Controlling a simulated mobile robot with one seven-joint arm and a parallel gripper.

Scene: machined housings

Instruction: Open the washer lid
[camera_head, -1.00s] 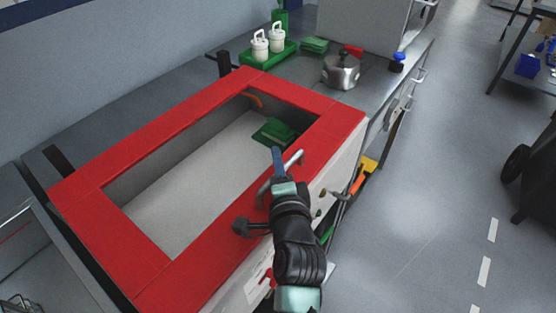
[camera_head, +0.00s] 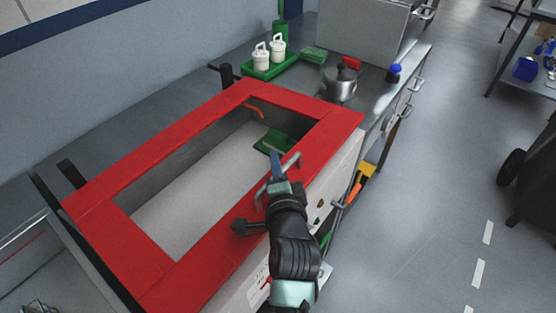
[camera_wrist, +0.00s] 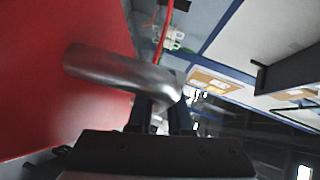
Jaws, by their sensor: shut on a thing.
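The washer lid is a broad red frame (camera_head: 110,180) around a see-through window. It looks down on the washer or nearly so; a small lift cannot be told. Its grey metal handle (camera_head: 291,163) stands on the front red border, toward the right. My gripper (camera_head: 275,168) is at this handle and shut on it. In the wrist view, the handle (camera_wrist: 115,73) runs from the red lid (camera_wrist: 70,75) on the left to my fingers (camera_wrist: 165,112). My black wrist hides part of the front border and the white front panel (camera_head: 322,190).
A green item (camera_head: 275,142) shows through the window. Behind the washer, a green tray (camera_head: 268,72) with white containers and a metal pot (camera_head: 339,83) stand on the counter. A cart (camera_head: 525,95) is at far right. The floor (camera_head: 425,190) between is clear.

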